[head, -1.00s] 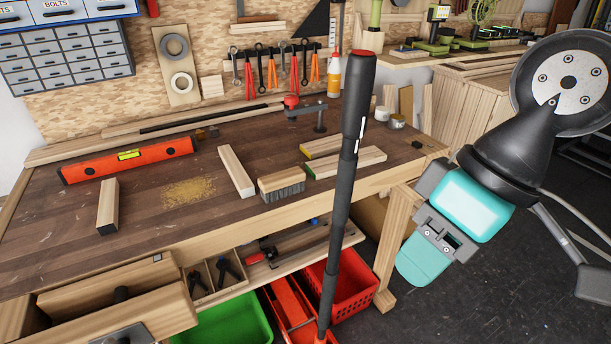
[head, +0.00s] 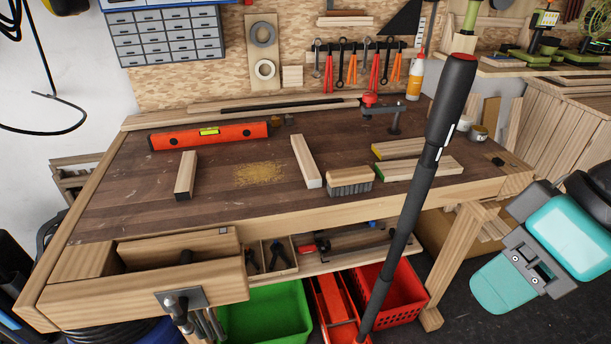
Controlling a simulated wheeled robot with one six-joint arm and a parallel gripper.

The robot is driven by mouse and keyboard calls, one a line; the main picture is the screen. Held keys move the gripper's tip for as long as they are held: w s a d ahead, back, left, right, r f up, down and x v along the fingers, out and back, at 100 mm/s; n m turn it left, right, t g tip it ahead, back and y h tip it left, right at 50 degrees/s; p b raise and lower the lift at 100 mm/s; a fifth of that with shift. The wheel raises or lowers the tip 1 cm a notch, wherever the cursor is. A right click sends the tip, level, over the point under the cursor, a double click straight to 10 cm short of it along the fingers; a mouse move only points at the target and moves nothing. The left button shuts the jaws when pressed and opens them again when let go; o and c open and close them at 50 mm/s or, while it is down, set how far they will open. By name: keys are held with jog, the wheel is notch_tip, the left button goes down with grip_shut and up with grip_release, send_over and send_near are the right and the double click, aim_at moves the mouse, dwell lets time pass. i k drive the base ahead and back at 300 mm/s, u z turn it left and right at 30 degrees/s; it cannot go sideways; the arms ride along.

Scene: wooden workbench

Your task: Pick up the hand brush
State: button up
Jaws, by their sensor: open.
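The hand brush (head: 350,181) lies on the wooden workbench (head: 230,215) near its front edge, right of the middle in the head view. It has a pale wooden back and dark bristles on the side facing me. Its back end lies close to wooden pieces on the right. Nothing covers the brush. Part of my arm (head: 565,240), teal and grey, shows at the right edge, in front of and well apart from the bench. My gripper cannot be made out in the view.
A dark pole (head: 415,195) stands upright, slightly tilted, just right of the brush. Wooden blocks (head: 306,160), a red level (head: 208,135), sawdust (head: 260,174) and a clamp (head: 385,110) are on the bench. An open drawer (head: 145,300) juts out at front left.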

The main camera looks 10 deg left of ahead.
aim_at(341, 182)
jog(key=z, duration=0.2)
jog(key=k, duration=0.4)
jog(key=u, duration=1.1)
jog(key=i, duration=1.35)
jog(key=z, duration=0.55)
